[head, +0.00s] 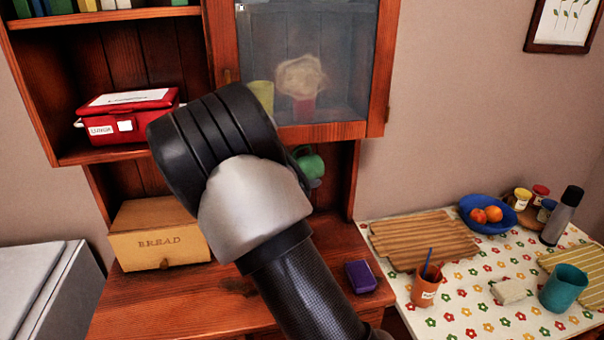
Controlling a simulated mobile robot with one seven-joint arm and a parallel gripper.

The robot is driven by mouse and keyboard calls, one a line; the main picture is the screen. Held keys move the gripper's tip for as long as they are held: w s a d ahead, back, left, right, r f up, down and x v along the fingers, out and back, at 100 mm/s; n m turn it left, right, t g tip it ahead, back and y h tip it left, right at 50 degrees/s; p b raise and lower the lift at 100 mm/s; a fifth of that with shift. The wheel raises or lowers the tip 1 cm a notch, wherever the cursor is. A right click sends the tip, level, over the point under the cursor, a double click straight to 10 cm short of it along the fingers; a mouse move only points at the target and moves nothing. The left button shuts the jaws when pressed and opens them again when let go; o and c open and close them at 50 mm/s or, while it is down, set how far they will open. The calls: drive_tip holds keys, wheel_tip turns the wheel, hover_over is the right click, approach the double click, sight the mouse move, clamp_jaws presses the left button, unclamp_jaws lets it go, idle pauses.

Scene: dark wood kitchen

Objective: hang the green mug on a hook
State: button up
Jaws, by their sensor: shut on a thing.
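The green mug (311,163) shows just right of my arm, below the glass-door cabinet and in front of the hutch's dark back. My arm covers its left part. A small grey part of my gripper (315,183) shows at the mug's lower edge, and the gripper is shut on the mug. The rest of the gripper is hidden behind my arm. I see no hook; the cabinet's underside near the mug is largely out of sight. I cannot tell whether the mug touches anything above it.
The glass-door cabinet (350,131) overhangs the hutch counter (130,305). A bread box (158,235) and a purple box (361,276) stand on the counter. A red box (125,117) is on the left shelf. The table (462,322) at right holds an orange cup, teal mug and blue bowl.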

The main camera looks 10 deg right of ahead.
drive_tip(key=o, duration=1.4)
drive_tip(key=v, duration=1.6)
drive_tip(key=s+d+r+m+g+y+p, duration=0.2)
drive_tip(key=s+d+m+g+y, duration=0.1)
drive_tip(key=s+d+m, duration=0.4)
drive_tip(key=s+d+r+m+g+y+p, duration=0.1)
drive_tip(key=s+d+r+m+g+y, duration=0.25)
drive_tip(key=s, duration=0.65)
drive_tip(key=s+r+m+t+y+p, duration=0.1)
drive_tip(key=s+m, duration=0.2)
drive_tip(key=s, duration=0.1)
drive_tip(key=s+a+r+m+t+y, duration=0.1)
drive_tip(key=s+m+y, duration=0.1)
drive_tip(key=s+m, duration=0.2)
drive_tip(key=s+r+m+t+y+p, duration=0.1)
drive_tip(key=s+m, duration=0.2)
drive_tip(key=s, duration=0.2)
drive_tip(key=shift+s+a+r+m+p, duration=0.15)
drive_tip(key=shift+s+a+m+p, duration=0.15)
drive_tip(key=shift+a, duration=0.1)
